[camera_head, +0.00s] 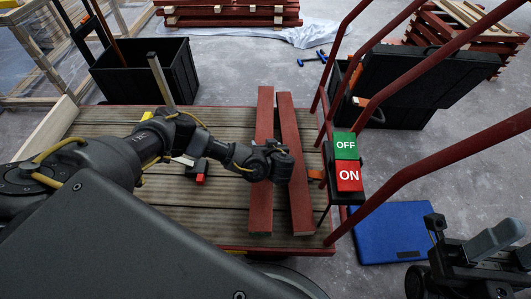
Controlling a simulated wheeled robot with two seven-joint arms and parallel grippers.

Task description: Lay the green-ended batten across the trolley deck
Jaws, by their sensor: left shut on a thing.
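The trolley deck (100,120) is a slatted wooden platform with a red edge. Two long red battens (263,205) (301,210) lie side by side on it, running away from me, with a narrow gap between them. My left arm reaches over the deck from the left. Its gripper (278,165) is shut over the middle of the battens and hides part of the left one; I cannot tell which it grips. My right gripper cannot be made out.
Red rails and a box with green OFF and red ON plates (347,160) stand at the deck's right. Black bins (150,72) stand behind. A blue mat (393,230) and dark equipment (475,262) are at lower right. A small red-and-black item (200,178) lies on the deck.

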